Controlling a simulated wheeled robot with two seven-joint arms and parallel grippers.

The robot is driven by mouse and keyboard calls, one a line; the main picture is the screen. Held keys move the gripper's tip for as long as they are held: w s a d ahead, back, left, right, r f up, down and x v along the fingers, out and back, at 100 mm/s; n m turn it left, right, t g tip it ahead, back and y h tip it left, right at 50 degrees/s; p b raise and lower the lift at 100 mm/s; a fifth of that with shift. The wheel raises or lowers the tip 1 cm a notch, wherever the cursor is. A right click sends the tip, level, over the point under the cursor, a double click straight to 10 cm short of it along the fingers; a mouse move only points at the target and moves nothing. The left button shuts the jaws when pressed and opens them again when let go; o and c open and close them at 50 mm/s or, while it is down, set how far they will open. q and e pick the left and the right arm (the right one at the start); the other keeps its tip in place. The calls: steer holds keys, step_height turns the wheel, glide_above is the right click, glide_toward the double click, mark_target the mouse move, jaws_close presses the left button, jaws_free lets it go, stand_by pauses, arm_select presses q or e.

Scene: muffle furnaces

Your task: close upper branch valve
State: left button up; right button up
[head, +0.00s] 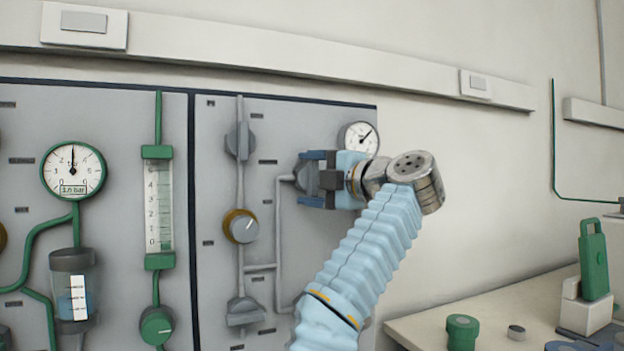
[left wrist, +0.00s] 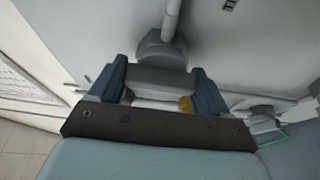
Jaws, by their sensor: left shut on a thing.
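The upper branch valve (head: 301,173) is a grey knob on the right grey panel, at the top of a thin branch pipe. My left gripper (head: 309,179) reaches it from the right, with blue fingers above and below its handle. In the left wrist view, the grey handle (left wrist: 158,83) lies between the two blue fingers (left wrist: 160,76), and the round valve body (left wrist: 160,52) shows behind it with a pipe leading away. The gripper is shut on the handle. My gripper covers part of the valve in the head view. My right gripper is not in view.
A round gauge (head: 360,138) sits just right of the valve, behind my wrist. A yellow-ringed knob (head: 240,226) and grey valves (head: 242,311) are on the main pipe to the left. A bench (head: 420,325) with green items stands at the lower right.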

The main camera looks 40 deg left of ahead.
arm_select(q)
steer(key=shift+f+n, duration=0.1)
steer(key=shift+n, duration=0.2)
steer(key=o, duration=1)
steer(key=shift+c, duration=0.2)
